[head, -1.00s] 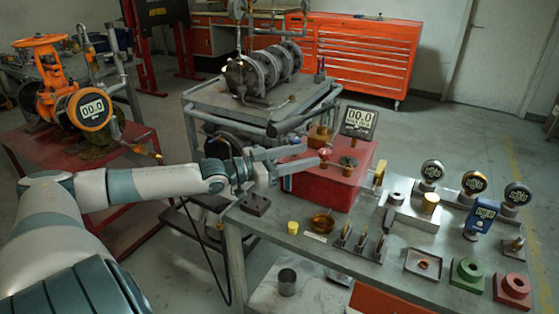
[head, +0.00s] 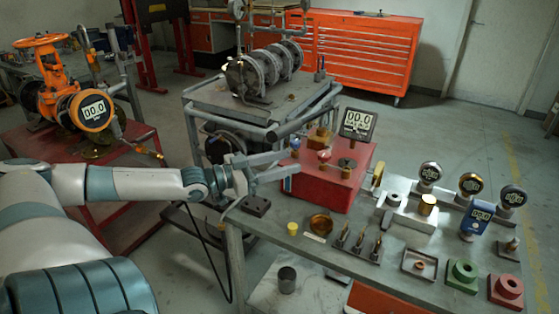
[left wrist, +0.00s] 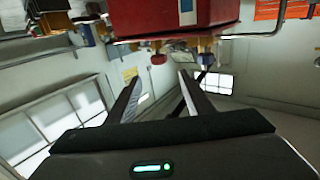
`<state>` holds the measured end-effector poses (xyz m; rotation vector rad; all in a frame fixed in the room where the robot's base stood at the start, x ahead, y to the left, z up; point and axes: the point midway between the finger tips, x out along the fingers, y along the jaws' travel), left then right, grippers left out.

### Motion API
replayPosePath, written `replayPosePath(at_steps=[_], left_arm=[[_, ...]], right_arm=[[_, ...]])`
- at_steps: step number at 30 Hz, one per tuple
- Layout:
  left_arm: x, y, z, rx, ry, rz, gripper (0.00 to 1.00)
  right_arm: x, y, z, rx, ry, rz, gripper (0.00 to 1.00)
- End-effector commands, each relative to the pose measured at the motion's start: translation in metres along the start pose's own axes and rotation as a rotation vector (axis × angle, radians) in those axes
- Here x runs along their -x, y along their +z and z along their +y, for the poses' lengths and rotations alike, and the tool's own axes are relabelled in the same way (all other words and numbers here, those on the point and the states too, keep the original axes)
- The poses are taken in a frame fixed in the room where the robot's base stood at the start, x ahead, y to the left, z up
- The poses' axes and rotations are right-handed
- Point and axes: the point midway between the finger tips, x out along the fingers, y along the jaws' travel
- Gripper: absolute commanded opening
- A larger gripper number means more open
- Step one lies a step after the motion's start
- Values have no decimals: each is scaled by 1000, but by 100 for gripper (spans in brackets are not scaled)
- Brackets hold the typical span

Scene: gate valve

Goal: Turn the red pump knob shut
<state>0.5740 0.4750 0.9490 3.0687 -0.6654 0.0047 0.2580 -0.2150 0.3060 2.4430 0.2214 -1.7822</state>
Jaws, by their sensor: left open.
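The red pump knob (head: 324,156) stands on top of the red pump box (head: 325,190). It also shows in the left wrist view (left wrist: 158,58), where the picture is upside down. There it lies beyond the fingertips, roughly in line with the gap between them. My left gripper (head: 297,160) is open and empty. It reaches in from the left at the box's left side, with its fingertips short of the red knob and apart from it. The same gripper shows in the left wrist view (left wrist: 159,76). My right gripper is out of view.
A blue knob (head: 295,142) and a dark knob (head: 346,164) flank the red knob. A gauge (head: 357,122) reading 00.0 stands behind. Small parts and gauges crowd the grey bench (head: 300,258) to the right. A metal cart (head: 205,98) stands behind my gripper.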

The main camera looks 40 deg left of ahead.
Motion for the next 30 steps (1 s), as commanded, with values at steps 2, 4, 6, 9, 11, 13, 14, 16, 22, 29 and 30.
replayPosePath(at_steps=[2, 4, 6, 9, 11, 13, 14, 16, 22, 29, 30], left_arm=[[4, -1, 0, 0, 0, -2, 47], [6, -1, 0, -1, 1, -1, 47], [8, 0, 0, -1, 1, -2, 47], [9, -1, 0, -2, 1, -1, 47], [10, -1, 0, -2, 1, 0, 47], [10, 0, 0, -2, 2, 0, 47], [10, 0, 0, -2, 2, 0, 47], [10, 0, 0, -2, 2, 0, 47], [10, 0, 0, -2, 1, 0, 48], [15, 0, 3, -2, -19, 10, 48], [17, 0, 5, -3, -27, 14, 48]], right_arm=[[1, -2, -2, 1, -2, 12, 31], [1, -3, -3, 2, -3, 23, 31], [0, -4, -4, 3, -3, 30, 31], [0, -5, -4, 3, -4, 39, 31], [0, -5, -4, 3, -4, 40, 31], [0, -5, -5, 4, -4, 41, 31], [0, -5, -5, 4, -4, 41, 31], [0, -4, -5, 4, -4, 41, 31], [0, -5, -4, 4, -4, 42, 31], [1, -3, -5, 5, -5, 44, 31], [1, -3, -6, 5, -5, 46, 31]])
